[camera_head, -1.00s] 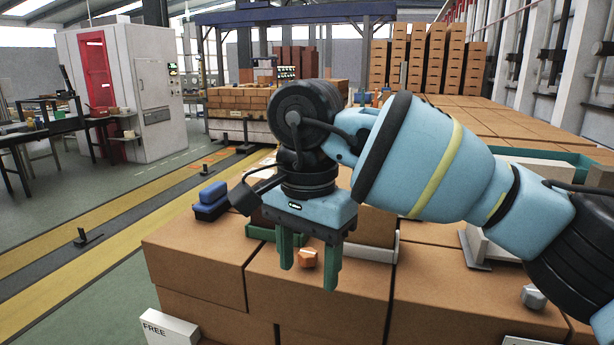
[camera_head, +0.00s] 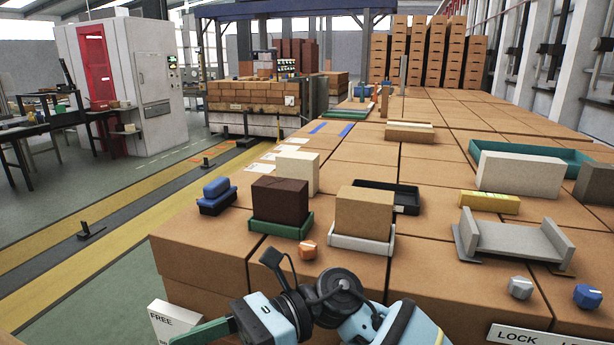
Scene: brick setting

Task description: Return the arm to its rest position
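My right arm is folded low at the bottom centre of the head view. Its gripper (camera_head: 205,332) points left at the bottom edge, away from the bricks. Only one green finger shows clearly, so I cannot tell whether it is open or shut. No held object is visible. My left gripper is not in view.
A dark brick (camera_head: 280,200) sits in a green tray; a tan brick (camera_head: 364,213) sits in a white tray. An orange knob (camera_head: 308,250) lies in front. A blue block (camera_head: 216,188), grey cradle (camera_head: 512,240) and yellow block (camera_head: 489,202) stand on the brown surface.

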